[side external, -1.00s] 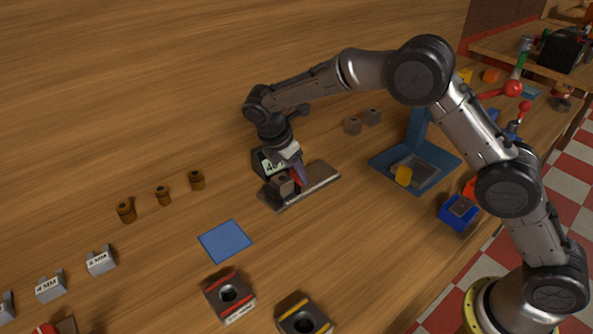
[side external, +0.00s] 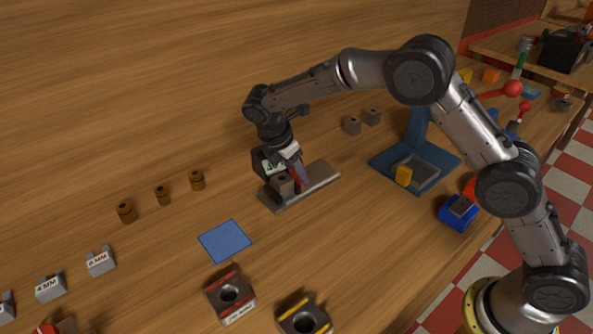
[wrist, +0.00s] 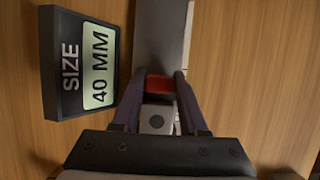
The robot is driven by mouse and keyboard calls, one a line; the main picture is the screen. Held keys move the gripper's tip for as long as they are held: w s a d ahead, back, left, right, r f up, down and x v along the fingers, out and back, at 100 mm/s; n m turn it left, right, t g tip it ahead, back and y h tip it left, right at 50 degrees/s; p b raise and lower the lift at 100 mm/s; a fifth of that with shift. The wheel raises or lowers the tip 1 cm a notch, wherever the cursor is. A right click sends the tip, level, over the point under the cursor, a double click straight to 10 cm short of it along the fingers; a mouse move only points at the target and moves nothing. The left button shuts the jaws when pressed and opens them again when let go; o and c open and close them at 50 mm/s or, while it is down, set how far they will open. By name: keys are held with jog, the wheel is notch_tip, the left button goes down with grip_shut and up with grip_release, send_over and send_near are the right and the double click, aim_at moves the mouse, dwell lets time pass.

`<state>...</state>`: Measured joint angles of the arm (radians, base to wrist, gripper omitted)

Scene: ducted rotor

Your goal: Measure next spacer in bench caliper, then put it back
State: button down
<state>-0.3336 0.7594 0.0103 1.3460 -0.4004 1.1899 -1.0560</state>
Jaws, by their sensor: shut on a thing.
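The bench caliper (side external: 318,184) lies mid-table as a flat metal rail with a black readout behind it. In the wrist view the readout (wrist: 85,62) shows "SIZE 40 MM", with the rail (wrist: 162,40) beside it. My gripper (wrist: 160,88) is over the rail, its fingers on both sides of a red block (wrist: 160,97), shut on it. Whether this is the sliding jaw, I cannot tell. A grey block with a round dark spot (wrist: 156,119) sits close behind it. In the side view a grey block (side external: 282,184) stands at the rail beside my gripper. Two grey blocks (side external: 352,125) stand behind.
A blue square (side external: 225,240) lies in front left of the caliper. Two holed blocks (side external: 229,297) are in front. A blue stand with a tray (side external: 415,170) is on the right.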

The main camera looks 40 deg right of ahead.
jog(key=shift+d, duration=1.6)
jog(key=shift+c, duration=2.2)
grip_release()
jog(key=shift+a+r, duration=0.1)
jog(key=v, duration=1.3)
jog(key=shift+a+r, duration=0.15)
jog(key=shift+r, duration=0.1)
